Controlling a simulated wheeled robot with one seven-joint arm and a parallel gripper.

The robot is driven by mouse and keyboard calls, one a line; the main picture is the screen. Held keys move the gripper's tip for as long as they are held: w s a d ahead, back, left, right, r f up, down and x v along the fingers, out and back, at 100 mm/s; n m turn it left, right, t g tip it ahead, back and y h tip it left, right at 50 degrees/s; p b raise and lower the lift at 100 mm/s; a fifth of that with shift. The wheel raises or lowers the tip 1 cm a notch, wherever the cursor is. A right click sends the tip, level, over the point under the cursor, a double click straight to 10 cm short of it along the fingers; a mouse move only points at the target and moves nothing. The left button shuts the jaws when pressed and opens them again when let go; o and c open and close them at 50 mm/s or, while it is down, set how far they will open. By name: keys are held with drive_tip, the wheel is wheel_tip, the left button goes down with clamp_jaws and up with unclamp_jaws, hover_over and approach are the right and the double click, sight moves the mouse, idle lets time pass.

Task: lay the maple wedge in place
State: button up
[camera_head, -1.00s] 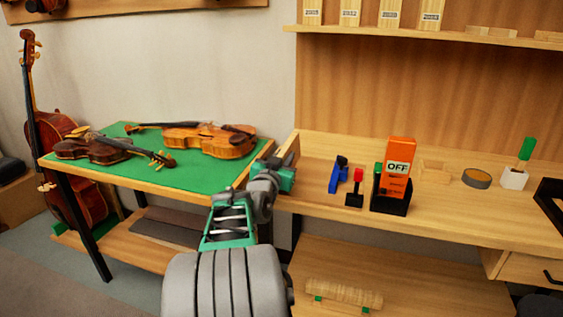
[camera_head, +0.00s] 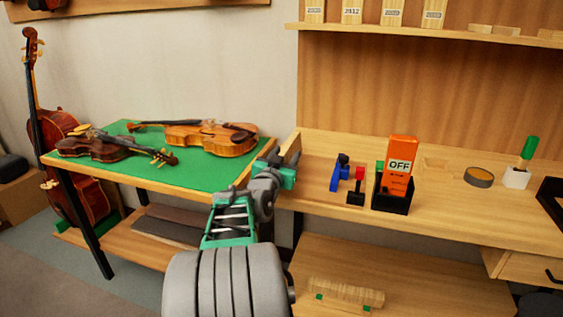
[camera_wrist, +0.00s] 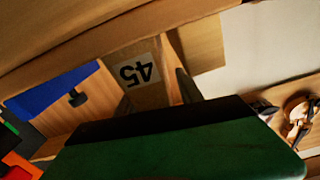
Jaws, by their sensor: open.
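I cannot make out the maple wedge for certain. A small pale wooden piece (camera_head: 436,163) lies on the bench behind the orange box, too small to identify. My gripper (camera_head: 289,177) is at the left end of the bench, beside its raised wooden end piece (camera_head: 291,147). Its jaws are open, but the fingertips are hard to see. In the wrist view my green gripper body fills the bottom. Beyond it is a wooden surface with a white label reading 45 (camera_wrist: 139,75), upside down. I cannot tell what lies between the jaws.
A blue tool (camera_head: 338,177), a red-topped black tool (camera_head: 357,187) and an orange box marked OFF (camera_head: 399,160) in a black holder stand right of my gripper. Violins (camera_head: 210,138) lie on the green-topped table (camera_head: 205,176) at left. The bench front (camera_head: 440,218) is clear.

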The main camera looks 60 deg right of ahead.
drive_tip(key=s+a, duration=0.2)
drive_tip(key=a, duration=1)
drive_tip(key=w+a+f+n+t+y, duration=0.2)
drive_tip(key=w+a+f+n+y, duration=0.25)
drive_tip(key=w+a+f, duration=0.4)
drive_tip(key=w+a+f+n+t+y, duration=0.25)
drive_tip(key=w+a+f+y, duration=0.3)
drive_tip(key=a, duration=0.55)
drive_tip(key=s+a+f+n+g+y, duration=0.1)
drive_tip(key=s+a+f+n+y, duration=0.1)
drive_tip(key=a, duration=0.6)
drive_tip(key=s+a+f+n+g+y, duration=0.2)
drive_tip(key=a+n, duration=0.3)
drive_tip(key=a, duration=0.3)
drive_tip(key=s+a+f+n+g+y, duration=0.2)
drive_tip(key=s+a+n+y, duration=0.1)
drive_tip(key=a, duration=0.6)
drive_tip(key=shift+n+y, duration=0.3)
drive_tip(key=shift+y, duration=0.1)
drive_tip(key=shift+w+f, duration=0.1)
